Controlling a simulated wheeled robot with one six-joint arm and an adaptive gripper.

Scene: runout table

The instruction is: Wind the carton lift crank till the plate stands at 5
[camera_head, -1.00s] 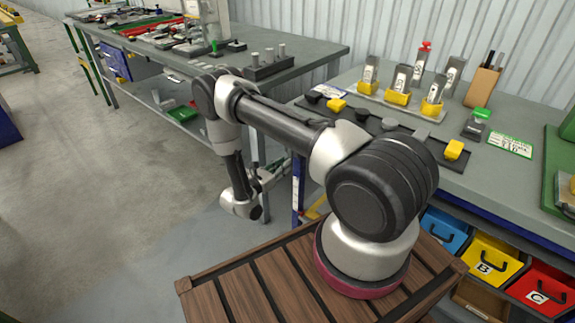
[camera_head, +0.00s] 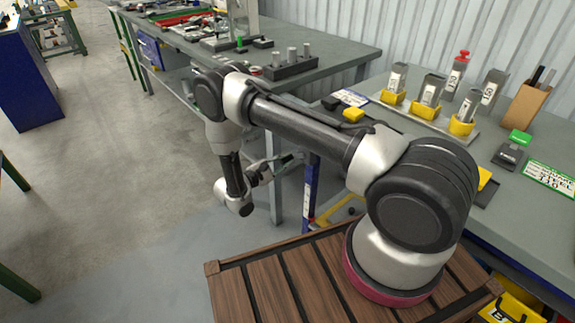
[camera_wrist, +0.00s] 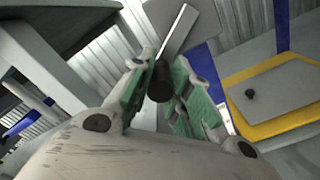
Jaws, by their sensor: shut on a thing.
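In the wrist view the green-padded fingers of my gripper (camera_wrist: 160,88) are shut on a black crank handle (camera_wrist: 161,82). A flat grey crank arm (camera_wrist: 177,32) runs up from it, near a blue post (camera_wrist: 198,68). A grey plate with a yellow border (camera_wrist: 272,98) and a small black knob lies to the right. In the head view my gripper (camera_head: 284,163) is beside the blue lift post (camera_head: 311,185), which has a white strip. A yellow part (camera_head: 336,210) shows low behind the post. The crank is mostly hidden there, and no scale figure is readable.
A grey workbench (camera_head: 545,225) stands right of the post, with yellow holders (camera_head: 426,110), a wooden block (camera_head: 527,105) and a green-white card (camera_head: 548,177). Another bench (camera_head: 335,58) stands behind. The floor (camera_head: 110,170) at the left is clear.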

